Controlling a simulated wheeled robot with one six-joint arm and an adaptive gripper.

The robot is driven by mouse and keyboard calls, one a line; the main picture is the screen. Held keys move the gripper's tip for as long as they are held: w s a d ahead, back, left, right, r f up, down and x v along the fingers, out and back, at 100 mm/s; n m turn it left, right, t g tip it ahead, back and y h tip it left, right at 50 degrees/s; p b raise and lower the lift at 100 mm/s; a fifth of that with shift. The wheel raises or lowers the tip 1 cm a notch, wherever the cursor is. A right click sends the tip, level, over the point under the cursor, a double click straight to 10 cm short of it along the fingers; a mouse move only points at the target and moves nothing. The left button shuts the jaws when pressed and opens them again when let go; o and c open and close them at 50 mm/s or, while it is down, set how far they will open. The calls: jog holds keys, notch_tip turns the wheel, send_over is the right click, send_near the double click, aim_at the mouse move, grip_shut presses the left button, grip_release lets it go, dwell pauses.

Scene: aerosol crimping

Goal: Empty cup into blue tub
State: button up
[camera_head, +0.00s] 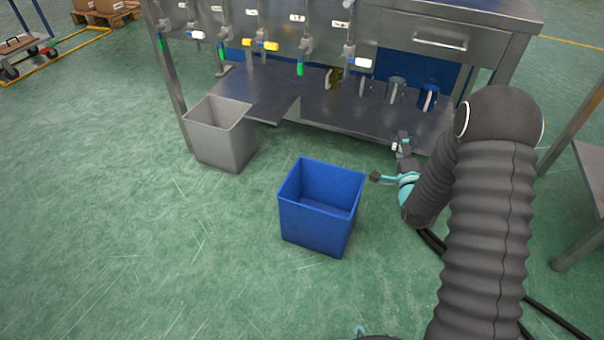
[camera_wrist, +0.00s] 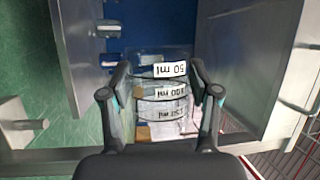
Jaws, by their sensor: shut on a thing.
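The blue tub (camera_head: 318,226) stands open on the green floor, in the middle of the head view. Its visible inside looks empty. My gripper (camera_wrist: 160,92) is shut on a clear cup (camera_wrist: 157,72) in the wrist view, one finger on each side. The cup bears white labels marked 50 ml, 100 ml and one more, upside down in this view. I cannot tell whether it holds liquid. In the head view my gripper (camera_head: 402,146) is small, to the right of the tub and beyond it, by the bench's lower shelf. The cup is hard to make out there.
A grey bin (camera_head: 222,146) stands left of the tub. A steel bench (camera_head: 375,118) with several taps and jugs on its lower shelf is behind. Another steel table (camera_head: 592,165) is at the right edge. The floor in front and left is clear.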

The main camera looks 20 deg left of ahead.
jog(key=s+a+f+n+g+y, duration=0.1)
jog(key=s+a+f+n+g, duration=0.1)
jog(key=a, duration=0.6)
jog(key=s+a+f+n+g+y+p, duration=0.1)
jog(key=s+a+f+n+g, duration=0.2)
jog(key=s+a+g, duration=0.3)
jog(key=s+a+f+n+g+y+p, duration=0.1)
jog(key=s+a+f+n+g, duration=0.2)
jog(key=a, duration=0.8)
jog(key=shift+s+a+f+g+y, duration=0.3)
jog(key=shift+s+f+g, duration=0.3)
jog(key=shift+s+f, duration=0.15)
jog(key=shift+n, duration=0.3)
jog(key=n+t+h+b, duration=0.1)
jog(key=b, duration=0.4)
jog(key=shift+s+h, duration=0.1)
jog(key=shift+h, duration=0.3)
jog(key=shift+r+n+t, duration=0.25)
jog(key=shift+n+t, duration=0.05)
